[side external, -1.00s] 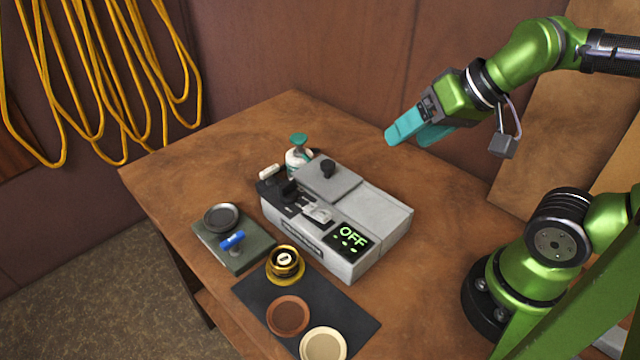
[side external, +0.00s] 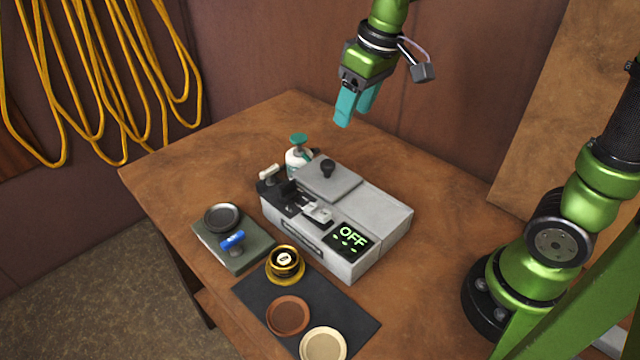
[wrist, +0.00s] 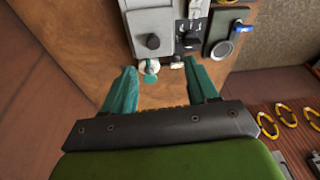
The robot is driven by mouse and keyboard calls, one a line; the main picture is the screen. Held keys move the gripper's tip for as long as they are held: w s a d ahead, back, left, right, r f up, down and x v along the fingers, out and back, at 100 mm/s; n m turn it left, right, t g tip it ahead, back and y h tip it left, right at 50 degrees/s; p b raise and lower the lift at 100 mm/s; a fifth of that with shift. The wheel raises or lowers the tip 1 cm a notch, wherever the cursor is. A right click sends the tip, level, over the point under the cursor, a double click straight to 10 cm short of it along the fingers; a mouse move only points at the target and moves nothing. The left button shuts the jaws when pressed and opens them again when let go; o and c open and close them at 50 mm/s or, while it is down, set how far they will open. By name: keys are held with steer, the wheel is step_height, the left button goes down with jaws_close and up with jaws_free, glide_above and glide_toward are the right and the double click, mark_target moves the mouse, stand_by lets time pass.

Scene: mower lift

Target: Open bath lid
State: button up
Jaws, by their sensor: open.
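The bath is a grey box-shaped machine (side external: 375,215) on the wooden table, with a display reading OFF. Its flat grey lid (side external: 330,180) lies closed on the far part of the top and carries a black knob (side external: 327,168). In the wrist view the lid (wrist: 150,22) and its knob (wrist: 153,41) show at the top, beyond the fingertips. My gripper (side external: 355,108) has teal fingers, is open and empty, and hangs in the air above and behind the lid, touching nothing. The wrist view shows its two fingers (wrist: 165,75) spread apart.
A white bottle with a teal top (side external: 298,155) stands just behind the machine. A green-grey block with a blue-handled tool (side external: 232,240) is to the left. A dark mat (side external: 340,310) holds a gold pot (side external: 285,262) and round discs. The table's right rear is clear.

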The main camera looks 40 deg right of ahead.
mark_target(328, 163)
steer(key=w+r+n+g+h, duration=0.1)
steer(key=w+n+g, duration=0.2)
steer(key=w+n, duration=0.4)
steer(key=shift+n, duration=0.4)
steer(key=f, duration=1.5)
steer(key=shift+s+f, duration=0.3)
steer(key=shift+f, duration=0.1)
jaws_close()
